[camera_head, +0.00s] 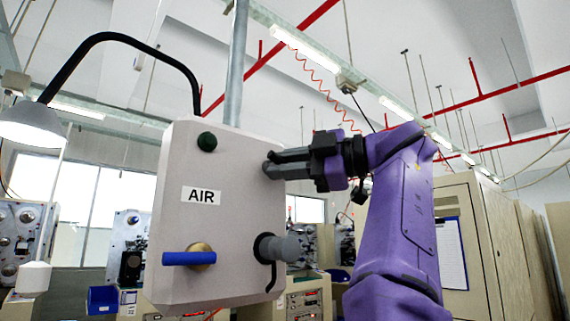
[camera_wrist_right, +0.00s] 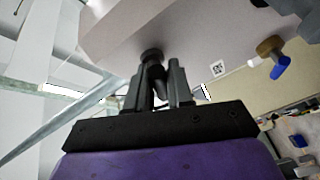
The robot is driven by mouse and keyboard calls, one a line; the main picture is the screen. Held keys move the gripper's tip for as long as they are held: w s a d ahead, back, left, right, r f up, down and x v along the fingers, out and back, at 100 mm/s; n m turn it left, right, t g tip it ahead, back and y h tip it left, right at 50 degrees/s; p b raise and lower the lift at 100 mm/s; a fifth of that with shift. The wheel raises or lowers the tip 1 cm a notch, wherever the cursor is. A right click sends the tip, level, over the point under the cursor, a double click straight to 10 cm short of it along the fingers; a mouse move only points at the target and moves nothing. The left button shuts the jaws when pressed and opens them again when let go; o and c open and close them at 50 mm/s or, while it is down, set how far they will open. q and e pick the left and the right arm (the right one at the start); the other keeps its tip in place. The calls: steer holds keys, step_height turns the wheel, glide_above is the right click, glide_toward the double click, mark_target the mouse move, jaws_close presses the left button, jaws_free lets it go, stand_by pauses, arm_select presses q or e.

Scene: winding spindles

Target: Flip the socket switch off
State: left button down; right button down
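The pale control box labelled AIR (camera_head: 224,240) hangs in the middle of the head view. My right gripper (camera_head: 272,162) reaches its upper right side, its grey fingers close together at a dark round fitting. In the right wrist view this fitting, which looks like the switch (camera_wrist_right: 152,54), has a dark lever part at the fingertips of my right gripper (camera_wrist_right: 158,75). The fingers stand a little apart around it; whether they grip it is unclear. The switch is mostly hidden in the head view. My left gripper is not in view.
A grey plug (camera_head: 284,247) with a black loop sticks out lower on the box's right side. A blue-handled valve (camera_head: 189,258) and a dark green button (camera_head: 207,142) are on its front. A lamp (camera_head: 32,125) hangs at left; cabinets (camera_head: 470,230) stand at right.

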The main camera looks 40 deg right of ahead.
steer(key=shift+r+n+h, duration=0.2)
steer(key=shift+n+h, duration=0.1)
steer(key=shift+n, duration=0.5)
steer(key=shift+n+g+h+p, duration=0.35)
steer(key=shift+n+g+h, duration=0.25)
steer(key=shift+n, duration=0.5)
steer(key=c, duration=1.1)
jaws_free()
steer(key=v, duration=1)
steer(key=shift+s+d, duration=0.2)
